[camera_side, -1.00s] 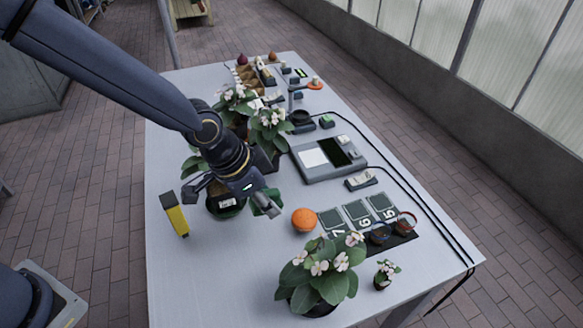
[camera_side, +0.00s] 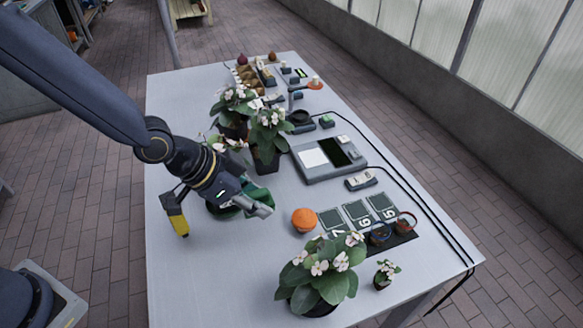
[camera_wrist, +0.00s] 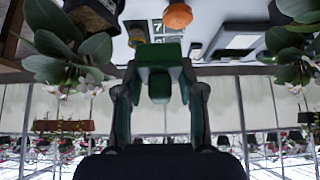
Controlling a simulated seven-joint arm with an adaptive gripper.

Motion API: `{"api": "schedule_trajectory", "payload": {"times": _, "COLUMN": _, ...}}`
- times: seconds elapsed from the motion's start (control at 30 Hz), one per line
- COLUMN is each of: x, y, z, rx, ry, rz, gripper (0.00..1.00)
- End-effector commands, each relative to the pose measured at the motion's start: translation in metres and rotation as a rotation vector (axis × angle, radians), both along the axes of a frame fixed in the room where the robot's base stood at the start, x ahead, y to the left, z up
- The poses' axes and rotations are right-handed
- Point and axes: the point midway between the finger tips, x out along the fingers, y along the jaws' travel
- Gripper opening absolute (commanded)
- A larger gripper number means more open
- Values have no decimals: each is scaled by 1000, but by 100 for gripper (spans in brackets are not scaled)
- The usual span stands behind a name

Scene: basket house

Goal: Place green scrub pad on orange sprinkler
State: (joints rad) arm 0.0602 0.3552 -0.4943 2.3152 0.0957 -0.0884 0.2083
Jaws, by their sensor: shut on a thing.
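The green scrub pad (camera_side: 258,193) is pinched between the fingers of my gripper (camera_side: 258,206), held above the left part of the table. In the wrist view the green pad (camera_wrist: 158,62) spans the gap between the fingertips of my gripper (camera_wrist: 160,85). A rounded orange object (camera_side: 304,220) stands on the table just right of my gripper, apart from the pad. It also shows beyond the pad in the wrist view (camera_wrist: 178,15). A flat orange disc with a white top (camera_side: 315,85) lies at the far right; I cannot tell for certain which is the sprinkler.
Flowering plants (camera_side: 268,135) stand behind my gripper, and another (camera_side: 318,270) stands at the front. Numbered dark squares (camera_side: 357,212) lie right of the near orange object. A grey device (camera_side: 328,158) and cables are further back.

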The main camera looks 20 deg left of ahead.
Motion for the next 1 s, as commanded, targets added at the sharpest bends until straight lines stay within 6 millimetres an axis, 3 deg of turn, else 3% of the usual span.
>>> {"api": "schedule_trajectory", "payload": {"times": 0.23, "x": 60, "y": -32, "z": -32, "rx": 0, "ry": 2, "rz": -3, "gripper": 4}}
{"api": "schedule_trajectory", "payload": {"times": 0.43, "x": 90, "y": -46, "z": -70, "rx": 1, "ry": 3, "rz": -2, "gripper": 4}}
{"api": "schedule_trajectory", "payload": {"times": 0.7, "x": 107, "y": -54, "z": -92, "rx": 2, "ry": 1, "rz": -1, "gripper": 4}}
{"api": "schedule_trajectory", "payload": {"times": 0.83, "x": 106, "y": -54, "z": -113, "rx": 3, "ry": 4, "rz": -2, "gripper": 4}}
{"api": "schedule_trajectory", "payload": {"times": 1.0, "x": 107, "y": -54, "z": -122, "rx": 2, "ry": 0, "rz": -2, "gripper": 4}}
